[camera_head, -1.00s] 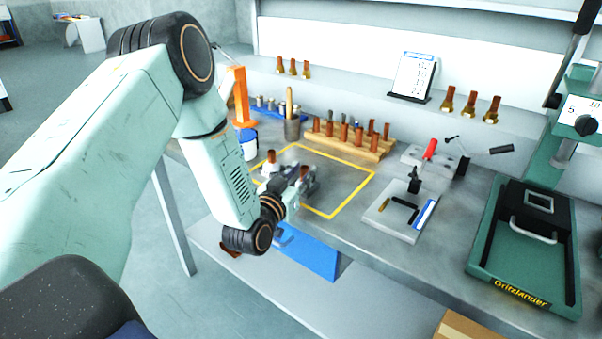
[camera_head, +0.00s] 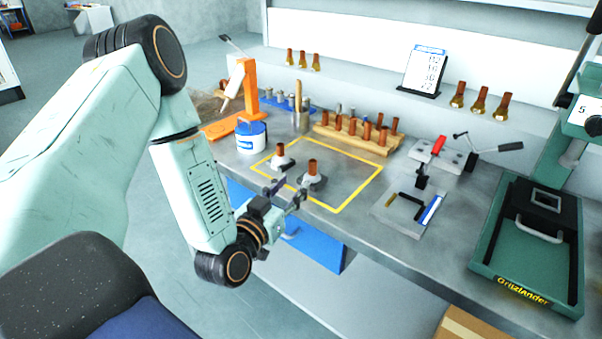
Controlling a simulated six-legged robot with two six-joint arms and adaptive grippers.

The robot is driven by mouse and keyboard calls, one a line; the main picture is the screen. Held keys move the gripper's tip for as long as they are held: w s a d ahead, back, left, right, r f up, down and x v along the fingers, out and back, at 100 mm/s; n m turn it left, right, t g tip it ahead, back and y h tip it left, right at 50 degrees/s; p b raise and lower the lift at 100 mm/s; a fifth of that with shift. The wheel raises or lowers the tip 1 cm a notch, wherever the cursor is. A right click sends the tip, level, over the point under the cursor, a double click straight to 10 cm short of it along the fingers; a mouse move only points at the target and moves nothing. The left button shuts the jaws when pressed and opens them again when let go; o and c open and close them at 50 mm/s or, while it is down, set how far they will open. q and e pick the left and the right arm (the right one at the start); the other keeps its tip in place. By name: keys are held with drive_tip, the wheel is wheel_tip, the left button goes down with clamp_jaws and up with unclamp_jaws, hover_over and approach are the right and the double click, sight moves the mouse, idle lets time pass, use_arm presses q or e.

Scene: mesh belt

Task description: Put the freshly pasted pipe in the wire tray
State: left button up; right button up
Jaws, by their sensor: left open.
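Two short copper pipes stand upright in grey bases inside a yellow outlined square on the bench, a nearer one (camera_head: 313,166) and a farther one (camera_head: 279,149). I cannot tell which of them is pasted. My left gripper (camera_head: 285,190) is open and empty, low at the front edge of the square, just in front of the nearer pipe and apart from it. A wooden rack (camera_head: 345,147) behind the square holds several more copper pipes. I cannot make out a wire tray. My right gripper is not in view.
A white tub (camera_head: 251,137) and an orange stand (camera_head: 247,88) are left of the square. A clamp fixture (camera_head: 440,155), a small plate with tools (camera_head: 405,212) and a green press (camera_head: 530,240) stand right. A blue bin (camera_head: 318,252) hangs below the bench's front edge.

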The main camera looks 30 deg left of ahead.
use_arm(q)
drive_tip(key=s+d+f+m+g+h, duration=0.1)
drive_tip(key=s+d+f+g+h, duration=0.1)
drive_tip(key=s+d+f+g, duration=0.55)
drive_tip(key=s+d+f+m+g+h, duration=0.1)
drive_tip(key=s+d+f+g, duration=0.3)
drive_tip(key=f, duration=0.6)
drive_tip(key=s+f+g, duration=0.3)
drive_tip(key=s+f, duration=0.1)
drive_tip(key=s, duration=0.6)
drive_tip(key=shift+s+d+n, duration=0.3)
drive_tip(key=shift+s+d, duration=0.05)
drive_tip(key=shift+s, duration=0.05)
drive_tip(key=shift+o, duration=0.5)
drive_tip(key=s+f+g, duration=0.1)
drive_tip(key=s+g, duration=0.2)
drive_tip(key=s, duration=0.5)
drive_tip(key=shift+s+a+y, duration=0.2)
drive_tip(key=shift+s+y, duration=0.05)
drive_tip(key=shift+y, duration=0.15)
drive_tip(key=shift+w, duration=0.15)
